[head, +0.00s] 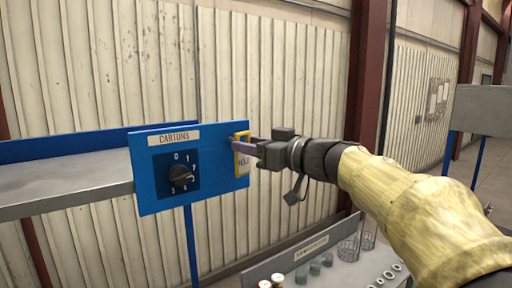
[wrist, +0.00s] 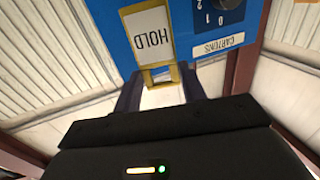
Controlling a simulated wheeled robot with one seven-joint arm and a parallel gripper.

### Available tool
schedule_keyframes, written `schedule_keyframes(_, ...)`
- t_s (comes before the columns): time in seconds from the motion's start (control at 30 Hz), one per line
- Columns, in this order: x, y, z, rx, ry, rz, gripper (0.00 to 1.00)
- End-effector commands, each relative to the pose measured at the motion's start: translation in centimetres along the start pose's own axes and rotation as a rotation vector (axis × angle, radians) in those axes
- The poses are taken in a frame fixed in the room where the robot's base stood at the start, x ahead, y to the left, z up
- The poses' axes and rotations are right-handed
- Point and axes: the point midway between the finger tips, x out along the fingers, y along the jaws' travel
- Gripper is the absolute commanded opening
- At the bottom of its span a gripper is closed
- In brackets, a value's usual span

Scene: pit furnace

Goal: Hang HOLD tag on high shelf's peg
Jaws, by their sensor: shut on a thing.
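The HOLD tag (head: 243,168) has a yellow frame and a white face; in the head view it hangs at the right edge of the blue end panel (head: 150,200) of the high shelf. My gripper (head: 246,147) reaches in from the right and is shut on the tag's top part. In the wrist view the tag (wrist: 148,38) appears upside down, its yellow loop between my two dark fingers (wrist: 160,85). The tag is in front of the panel; I cannot tell if they touch. The peg is not visible, perhaps hidden by the tag or fingers.
The panel bears a CARTONS label (head: 174,138) and a black dial (head: 180,177). The grey shelf (head: 65,183) extends left. Below stands a grey bench (head: 270,272) with small jars and wire baskets (head: 349,246). Another panel (head: 480,110) stands far right.

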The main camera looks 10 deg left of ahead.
Motion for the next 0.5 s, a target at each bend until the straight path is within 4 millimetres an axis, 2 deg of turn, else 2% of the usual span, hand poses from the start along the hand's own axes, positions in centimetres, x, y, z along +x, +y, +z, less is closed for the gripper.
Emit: schedule_keyframes(0.5,2.5,0.6,0.3,0.0,-0.001,0.0,0.2)
